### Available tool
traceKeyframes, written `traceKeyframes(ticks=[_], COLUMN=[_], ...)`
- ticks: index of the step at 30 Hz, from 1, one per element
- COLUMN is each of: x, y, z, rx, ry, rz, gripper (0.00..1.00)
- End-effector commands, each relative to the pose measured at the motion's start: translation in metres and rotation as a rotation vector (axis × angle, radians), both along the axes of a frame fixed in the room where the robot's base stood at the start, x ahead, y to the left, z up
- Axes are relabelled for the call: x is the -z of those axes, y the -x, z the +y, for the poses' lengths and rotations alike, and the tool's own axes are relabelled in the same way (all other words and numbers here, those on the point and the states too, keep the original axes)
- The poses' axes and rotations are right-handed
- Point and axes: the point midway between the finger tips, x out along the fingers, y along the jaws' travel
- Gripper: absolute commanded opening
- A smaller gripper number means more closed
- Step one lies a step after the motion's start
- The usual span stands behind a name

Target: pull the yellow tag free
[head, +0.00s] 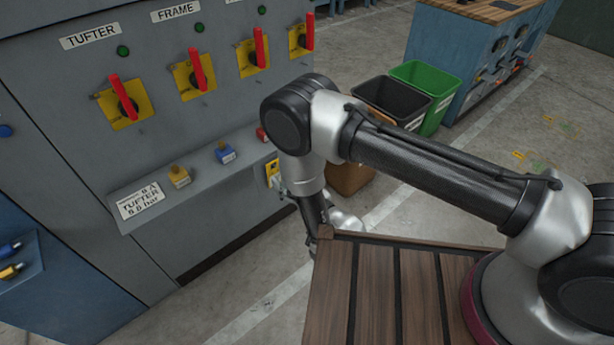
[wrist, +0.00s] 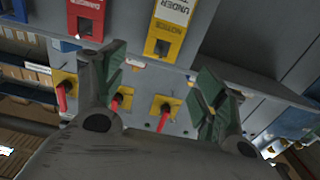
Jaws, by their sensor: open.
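The yellow tag (wrist: 171,24) hangs from the edge of the grey cabinet's shelf and shows upside down in the wrist view. It has a white panel with black print and a dark slot near its shelf end. In the head view a yellow tag (head: 272,168) shows below the shelf, partly covered by my arm. My gripper (wrist: 160,80) is open and empty in the wrist view. Its fingers stand to either side of the line to the tag, and the tag looks farther off, apart from them. In the head view my arm hides most of the gripper.
A red danger tag (wrist: 86,18) hangs beside the yellow one. Yellow (head: 180,177), blue (head: 225,153) and red (head: 262,134) padlocks stand on the shelf (head: 150,195). Red-handled switches (head: 123,100) sit above. Black (head: 392,98) and green (head: 430,88) bins stand behind my arm.

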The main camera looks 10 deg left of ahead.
Motion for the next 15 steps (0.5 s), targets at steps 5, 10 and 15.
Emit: traceKeyframes(ticks=[5,10,15], x=[-0.001,-0.001,0.000], y=[-0.013,-0.032,-0.045], z=[0.016,0.037,0.052], rx=[0.000,0.000,0.001], ry=[-0.005,-0.004,-0.002], rz=[-0.004,-0.002,-0.002], gripper=[0.71,0.71,0.71])
